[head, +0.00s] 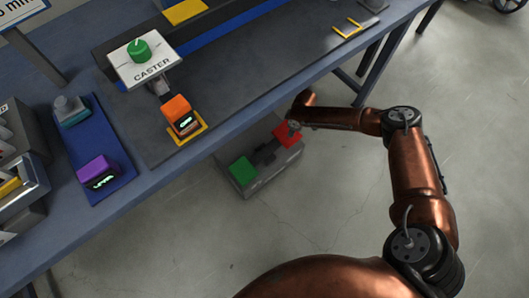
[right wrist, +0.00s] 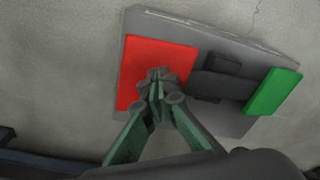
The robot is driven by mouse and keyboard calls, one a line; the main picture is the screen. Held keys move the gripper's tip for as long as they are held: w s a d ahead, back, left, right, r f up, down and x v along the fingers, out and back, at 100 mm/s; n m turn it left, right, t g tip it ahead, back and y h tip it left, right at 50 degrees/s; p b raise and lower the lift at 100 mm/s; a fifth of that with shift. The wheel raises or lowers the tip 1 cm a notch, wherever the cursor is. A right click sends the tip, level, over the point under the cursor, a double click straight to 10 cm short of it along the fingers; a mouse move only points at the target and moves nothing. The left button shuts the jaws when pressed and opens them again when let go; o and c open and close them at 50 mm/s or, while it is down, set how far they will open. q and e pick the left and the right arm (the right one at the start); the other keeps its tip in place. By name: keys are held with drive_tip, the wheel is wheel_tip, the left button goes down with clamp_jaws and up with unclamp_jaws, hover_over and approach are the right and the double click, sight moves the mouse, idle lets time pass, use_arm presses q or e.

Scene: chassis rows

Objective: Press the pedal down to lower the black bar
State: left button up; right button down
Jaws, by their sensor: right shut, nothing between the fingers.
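A grey pedal box (head: 262,178) lies on the floor under the bench edge in the head view. It has a green pad (head: 242,169) on its left and a red pad (head: 287,134) on its right, with a dark piece (head: 264,155) between them. My right gripper (head: 293,127) is at the red pad, pointing down. In the right wrist view its shut, empty fingertips (right wrist: 162,84) are over the red pad (right wrist: 145,62); I cannot tell whether they touch it. The green pad (right wrist: 274,92) is at the right there. I cannot tell which part is the black bar.
The blue-grey bench (head: 225,122) crosses above the floor, its edge close to my right forearm.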

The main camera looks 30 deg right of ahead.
drive_tip(key=shift+f+b, duration=0.95)
drive_tip(key=shift+f, duration=1.4)
drive_tip(key=shift+r, duration=0.4)
drive_tip(key=shift+s+r+p, duration=0.15)
drive_tip(key=shift+r+p, duration=0.55)
drive_tip(key=shift+s+r+p, duration=0.2)
drive_tip(key=shift+r+p, duration=0.2)
drive_tip(key=shift+r, duration=0.05)
drive_tip(key=r+p, duration=0.1)
drive_tip(key=r, duration=0.1)
drive_tip(key=s+r+p, duration=0.1)
drive_tip(key=r+p, duration=0.1)
drive_tip(key=s+r+p, duration=0.1)
drive_tip(key=r+p, duration=0.1)
drive_tip(key=shift+d, duration=0.1)
drive_tip(key=shift+s+r+p, duration=0.15)
drive_tip(key=shift+r+p, duration=0.1)
drive_tip(key=shift+p, duration=0.1)
use_arm(q)
drive_tip(key=s+a+r+g+y, duration=0.1)
drive_tip(key=s+a+r+g, duration=0.3)
drive_tip(key=s+a+r, duration=0.2)
wheel_tip(320, 180, up, 4)
drive_tip(key=shift+s+f+g+y, duration=0.2)
drive_tip(key=shift+s+g+y, duration=0.15)
drive_tip(key=shift+s, duration=0.7)
use_arm(e)
drive_tip(key=shift+f, duration=0.1)
